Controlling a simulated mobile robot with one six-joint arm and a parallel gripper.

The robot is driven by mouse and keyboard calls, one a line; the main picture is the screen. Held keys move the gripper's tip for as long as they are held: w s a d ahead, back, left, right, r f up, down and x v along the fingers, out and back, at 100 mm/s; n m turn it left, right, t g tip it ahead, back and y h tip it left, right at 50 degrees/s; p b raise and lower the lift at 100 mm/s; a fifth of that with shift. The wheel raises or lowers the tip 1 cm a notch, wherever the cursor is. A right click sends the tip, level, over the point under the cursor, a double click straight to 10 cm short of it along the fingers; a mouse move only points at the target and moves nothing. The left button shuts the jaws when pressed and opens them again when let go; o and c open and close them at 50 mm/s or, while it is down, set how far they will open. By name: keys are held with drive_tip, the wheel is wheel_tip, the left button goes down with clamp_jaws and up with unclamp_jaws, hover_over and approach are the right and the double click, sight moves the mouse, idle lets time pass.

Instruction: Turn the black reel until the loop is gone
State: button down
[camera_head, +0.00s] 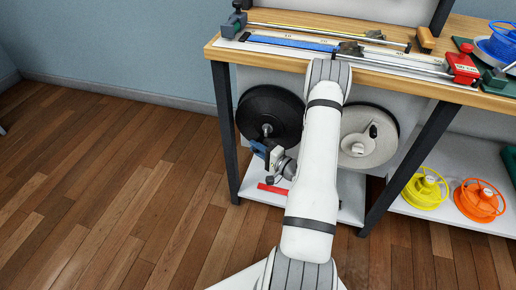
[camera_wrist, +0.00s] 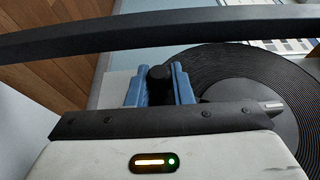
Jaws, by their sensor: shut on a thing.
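The black reel (camera_head: 268,108) hangs upright under the bench top, left of my arm in the head view. It fills the right side of the wrist view (camera_wrist: 225,75), with coils of black strap around a grey hub. My gripper (camera_head: 266,150) is at the reel's lower front. In the wrist view its blue fingers (camera_wrist: 160,88) are shut on a black knob (camera_wrist: 159,76), which looks like the reel's crank handle. The loop cannot be made out for certain. A blue strap (camera_head: 292,41) lies along the bench top.
A grey reel (camera_head: 368,136) hangs right of my arm. A dark table leg (camera_head: 226,125) stands just left of the black reel. A red bar (camera_head: 272,189) lies on the lower shelf. Yellow (camera_head: 425,188) and orange (camera_head: 479,200) spools stand at right. The floor at left is clear.

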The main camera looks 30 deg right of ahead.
drive_tip(key=shift+s+a+f, duration=0.1)
drive_tip(key=shift+a+f, duration=0.05)
drive_tip(key=shift+f, duration=0.1)
drive_tip(key=c, duration=1.5)
unclamp_jaws()
drive_tip(key=shift+o, duration=1)
drive_tip(key=shift+r, duration=0.1)
drive_tip(key=v, duration=0.7)
drive_tip(key=shift+s+d+p, duration=0.25)
drive_tip(key=shift+s+p, duration=0.1)
drive_tip(key=shift+p, duration=0.05)
